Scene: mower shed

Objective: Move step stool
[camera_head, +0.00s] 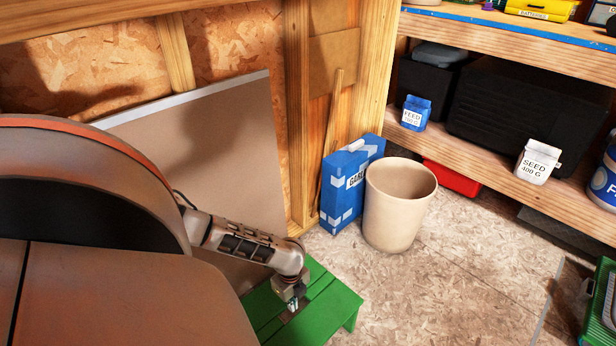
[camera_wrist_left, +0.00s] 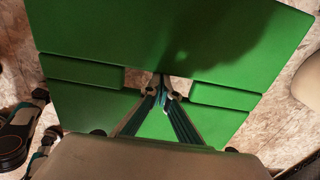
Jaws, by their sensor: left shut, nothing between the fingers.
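The green step stool (camera_head: 328,302) stands on the floor at the bottom middle of the head view, partly hidden by my left arm. In the left wrist view its slatted green top (camera_wrist_left: 85,45) fills much of the picture, with a slot in the middle. My left gripper (camera_head: 292,304) points down at the stool's top. Its fingertips (camera_wrist_left: 163,82) are together at the slot, with nothing seen between them. Whether they touch the stool or reach into the slot I cannot tell. My right gripper does not show.
A beige bin (camera_head: 392,215) and a blue box (camera_head: 340,190) stand just behind the stool. A tan board (camera_head: 225,140) leans on the wall to the left. Shelves (camera_head: 455,150) line the right. A green case (camera_head: 603,305) is at the lower right. Floor between is clear.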

